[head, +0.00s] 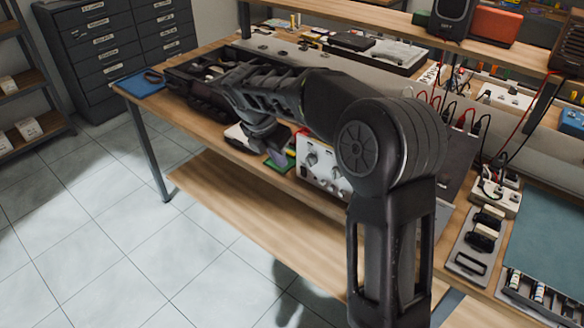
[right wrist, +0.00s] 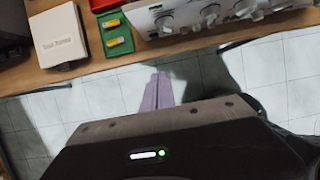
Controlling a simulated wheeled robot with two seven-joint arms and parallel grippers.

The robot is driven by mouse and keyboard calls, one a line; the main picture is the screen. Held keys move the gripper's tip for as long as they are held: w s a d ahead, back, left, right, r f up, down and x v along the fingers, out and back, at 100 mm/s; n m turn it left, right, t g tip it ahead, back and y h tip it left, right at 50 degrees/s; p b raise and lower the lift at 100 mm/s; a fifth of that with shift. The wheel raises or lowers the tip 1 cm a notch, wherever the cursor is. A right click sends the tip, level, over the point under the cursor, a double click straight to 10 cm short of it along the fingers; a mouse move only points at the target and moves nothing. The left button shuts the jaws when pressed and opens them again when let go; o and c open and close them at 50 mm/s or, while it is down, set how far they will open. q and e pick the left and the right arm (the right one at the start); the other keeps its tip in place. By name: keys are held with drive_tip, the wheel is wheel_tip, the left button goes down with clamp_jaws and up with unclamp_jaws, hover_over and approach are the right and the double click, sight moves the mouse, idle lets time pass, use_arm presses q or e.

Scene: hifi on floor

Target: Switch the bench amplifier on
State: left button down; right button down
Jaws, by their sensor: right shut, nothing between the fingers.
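A pale box with several knobs on its front, which may be the bench amplifier (head: 318,163), stands near the bench's front edge in the head view. My right arm hides part of it. Its knobbed front (right wrist: 215,14) also shows at the top of the right wrist view, cut off by the frame. I cannot make out a power switch or its state. My right gripper (head: 276,156) points down just left of the box in the head view. In the right wrist view its fingers (right wrist: 158,90) are together and empty, apart from the knobs. My left gripper is not in view.
A green tray with yellow pieces (right wrist: 115,40) and a white labelled box (right wrist: 58,36) lie left of the knobbed front. A wooden bench (head: 140,92) holds many instruments and cables. Black switch-like blocks (head: 484,229) sit at right. The tiled floor (head: 110,215) in front is clear.

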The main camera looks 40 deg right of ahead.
drive_tip(key=shift+f, duration=0.1)
drive_tip(key=p, duration=0.2)
approach(303, 176)
wheel_tip(303, 176, down, 4)
drive_tip(key=shift+w+d+f, duration=0.15)
drive_tip(key=shift+d+f, duration=0.05)
drive_tip(key=shift+d, duration=0.25)
drive_tip(key=shift+w+d+r+p, duration=0.1)
drive_tip(key=shift+d+p, duration=0.15)
drive_tip(key=shift+p, duration=0.05)
idle(0.4)
